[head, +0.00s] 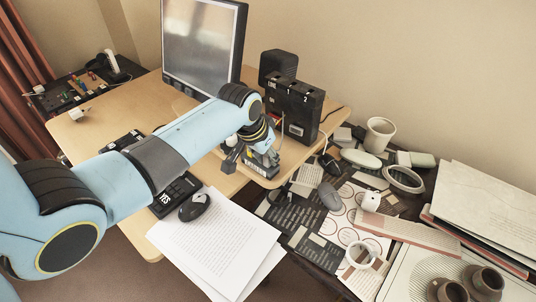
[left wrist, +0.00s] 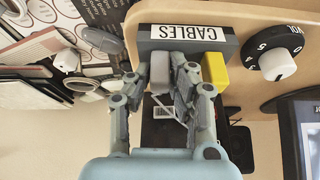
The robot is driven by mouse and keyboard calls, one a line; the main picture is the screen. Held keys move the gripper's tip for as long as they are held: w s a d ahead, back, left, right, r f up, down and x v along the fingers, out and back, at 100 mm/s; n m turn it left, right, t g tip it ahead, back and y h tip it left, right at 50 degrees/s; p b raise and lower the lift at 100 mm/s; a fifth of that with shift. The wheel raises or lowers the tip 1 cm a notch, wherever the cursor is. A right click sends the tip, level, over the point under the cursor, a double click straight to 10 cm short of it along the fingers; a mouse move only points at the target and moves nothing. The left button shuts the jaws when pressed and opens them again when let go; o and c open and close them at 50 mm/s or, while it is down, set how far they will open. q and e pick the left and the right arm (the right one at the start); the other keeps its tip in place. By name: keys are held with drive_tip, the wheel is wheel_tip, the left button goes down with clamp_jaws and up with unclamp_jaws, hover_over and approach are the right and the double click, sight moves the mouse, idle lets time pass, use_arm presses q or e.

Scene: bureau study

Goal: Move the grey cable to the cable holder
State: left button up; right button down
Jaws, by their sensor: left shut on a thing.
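The cable holder is a dark grey block with a white CABLES label (left wrist: 186,32); in the head view it sits at the desk's right front edge (head: 262,170). My left gripper (head: 252,152) is right at the holder. In the left wrist view its fingers (left wrist: 161,78) are closed around the grey cable's plug (left wrist: 160,69), which is against the holder's side; I cannot tell whether it is seated. A yellow plug (left wrist: 214,73) is at the holder beside the right finger. In the head view the grey cable is hidden by the gripper. My right gripper is not in view.
A black box (head: 294,104) stands behind the holder, and a monitor (head: 203,45) stands to the left. A volume knob (left wrist: 278,65) is beside the holder. A black mouse (head: 194,207) and papers (head: 222,243) lie in front. The side table on the right is cluttered.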

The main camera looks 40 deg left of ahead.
use_arm(q)
drive_tip(key=o, duration=0.9)
drive_tip(key=v, duration=1.2)
